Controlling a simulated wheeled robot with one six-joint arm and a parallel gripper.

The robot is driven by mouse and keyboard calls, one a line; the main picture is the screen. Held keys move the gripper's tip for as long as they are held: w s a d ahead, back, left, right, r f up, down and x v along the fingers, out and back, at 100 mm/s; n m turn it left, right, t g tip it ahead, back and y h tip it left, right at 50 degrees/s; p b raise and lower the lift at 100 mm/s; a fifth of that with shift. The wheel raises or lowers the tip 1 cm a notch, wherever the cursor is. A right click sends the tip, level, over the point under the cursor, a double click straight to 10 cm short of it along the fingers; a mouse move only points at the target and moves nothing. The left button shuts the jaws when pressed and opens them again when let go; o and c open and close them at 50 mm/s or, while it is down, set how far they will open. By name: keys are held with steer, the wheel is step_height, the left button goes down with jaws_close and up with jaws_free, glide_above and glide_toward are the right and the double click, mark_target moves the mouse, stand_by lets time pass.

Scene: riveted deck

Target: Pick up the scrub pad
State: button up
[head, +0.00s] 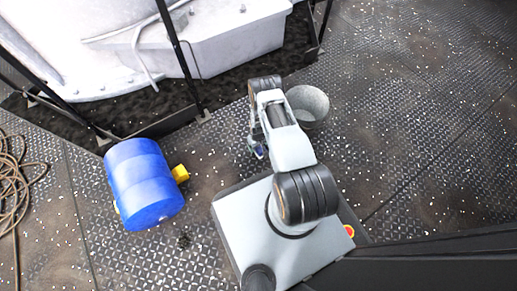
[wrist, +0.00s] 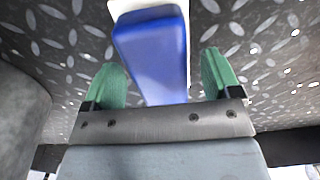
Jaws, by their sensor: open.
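A blue block with a white layer along its top and right edge, which looks like the scrub pad (wrist: 152,55), shows in the middle of the wrist view. My gripper (wrist: 160,72) is open, with one green finger on each side of the block and a gap on both sides. The block's near end is hidden behind the gripper's grey front bar. In the head view, a small blue patch (head: 259,150) shows beside my arm; most of the gripper there is hidden by the arm, and I cannot tell what the patch is.
A grey bucket (head: 308,106) stands close to my arm's right. A coiled rope (head: 15,180) lies far left. White machinery (head: 225,40) stands behind dark posts. Deck at right is clear.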

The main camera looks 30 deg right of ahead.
steer(key=shift+f, duration=0.5)
steer(key=shift+c, duration=0.3)
steer(key=shift+r, duration=0.1)
steer(key=c, duration=0.7)
